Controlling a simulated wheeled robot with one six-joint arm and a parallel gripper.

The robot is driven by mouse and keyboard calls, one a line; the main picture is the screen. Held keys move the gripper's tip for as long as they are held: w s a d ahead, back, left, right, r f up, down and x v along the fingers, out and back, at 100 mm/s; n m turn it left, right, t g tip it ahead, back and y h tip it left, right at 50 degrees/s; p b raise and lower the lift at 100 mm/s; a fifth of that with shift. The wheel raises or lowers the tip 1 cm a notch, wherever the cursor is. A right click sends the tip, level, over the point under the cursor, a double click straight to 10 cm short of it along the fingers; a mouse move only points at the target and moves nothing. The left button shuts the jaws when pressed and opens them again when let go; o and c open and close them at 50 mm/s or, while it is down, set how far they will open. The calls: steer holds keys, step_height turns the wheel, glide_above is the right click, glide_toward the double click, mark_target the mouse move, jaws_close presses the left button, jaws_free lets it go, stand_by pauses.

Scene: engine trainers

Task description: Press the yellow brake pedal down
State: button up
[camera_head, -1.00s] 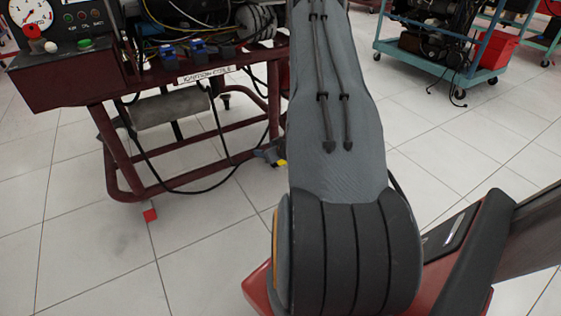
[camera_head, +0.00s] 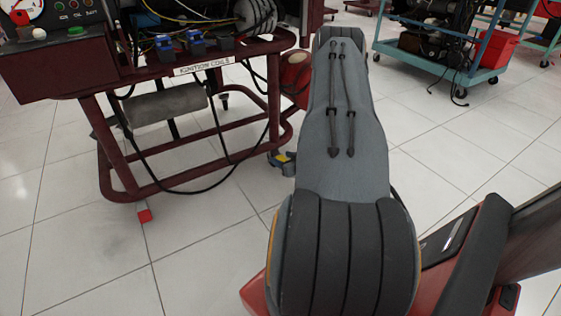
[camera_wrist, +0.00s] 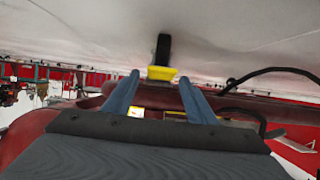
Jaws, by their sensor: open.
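The yellow brake pedal (camera_wrist: 162,73) shows in the wrist view as a small yellow block at the end of a dark bar, against the pale floor. My gripper (camera_wrist: 160,76) is open, with one blue-grey finger on each side of the pedal in the picture. I cannot tell whether the fingers touch it or stop short of it. In the head view, a small yellow patch (camera_head: 281,156) shows beside blue-grey parts at the stand's lower right corner. My forearm hides most of the gripper there.
The dark red engine stand (camera_head: 120,165) fills the left, with a black cable hanging across its frame. A teal cart (camera_head: 440,68) stands at the back right. Floor is clear between them.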

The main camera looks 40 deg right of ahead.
steer(key=shift+w+d+f, duration=0.15)
steer(key=shift+w+f, duration=0.05)
steer(key=shift+w, duration=0.35)
jaws_close()
steer(key=shift+f+t, duration=0.45)
steer(key=shift+t, duration=0.35)
jaws_free()
steer(key=shift+h, duration=0.3)
steer(key=shift+s, duration=0.1)
steer(key=p+v, duration=0.4)
steer(key=v, duration=0.3)
steer(key=shift+s, duration=0.3)
steer(key=shift+r, duration=0.1)
